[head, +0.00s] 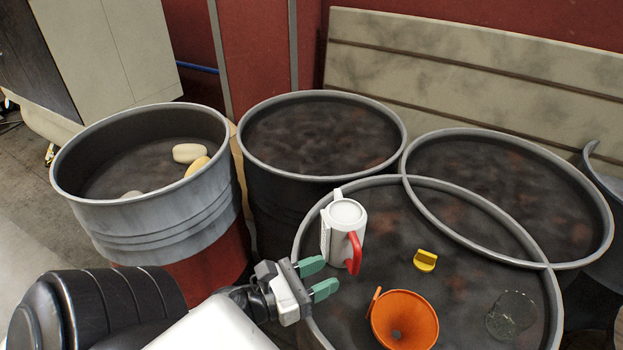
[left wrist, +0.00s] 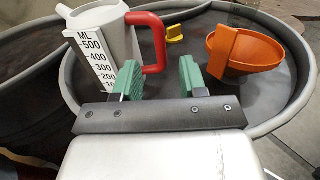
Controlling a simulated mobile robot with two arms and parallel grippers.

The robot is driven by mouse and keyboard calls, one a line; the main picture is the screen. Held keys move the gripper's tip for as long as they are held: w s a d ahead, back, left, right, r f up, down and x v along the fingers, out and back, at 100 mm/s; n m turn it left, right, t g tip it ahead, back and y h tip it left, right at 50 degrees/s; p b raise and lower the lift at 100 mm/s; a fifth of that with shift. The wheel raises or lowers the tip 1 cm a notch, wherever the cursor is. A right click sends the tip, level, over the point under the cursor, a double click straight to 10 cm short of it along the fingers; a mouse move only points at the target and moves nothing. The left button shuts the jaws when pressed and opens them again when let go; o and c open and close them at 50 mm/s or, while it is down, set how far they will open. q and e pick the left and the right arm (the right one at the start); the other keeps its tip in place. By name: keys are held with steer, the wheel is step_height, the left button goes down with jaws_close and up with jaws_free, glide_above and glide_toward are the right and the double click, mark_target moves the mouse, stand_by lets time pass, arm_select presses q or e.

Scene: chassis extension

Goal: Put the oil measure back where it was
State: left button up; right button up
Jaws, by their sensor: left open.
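The oil measure (head: 345,230) is a white jug with a red handle and a scale in ML. It stands upright on the near drum's lid (head: 400,210), toward its left side. The measure also shows in the left wrist view (left wrist: 101,40), at the upper left. My left gripper (head: 317,278) is open with green fingertips, just in front of the measure and below its red handle. In the left wrist view the gripper (left wrist: 160,82) has nothing between its fingers, and the handle (left wrist: 152,42) is beyond the left finger. My right gripper is not in view.
An orange funnel (head: 405,320), a yellow cap (head: 425,260) and a clear glass-like item (head: 511,315) are on the same lid. Other drums stand behind. A grey drum (head: 150,218) at left holds several pale and yellow rounded pieces. Raised drum rims surround the lids.

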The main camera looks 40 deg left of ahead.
arm_select(q)
steer(key=shift+v, duration=0.9)
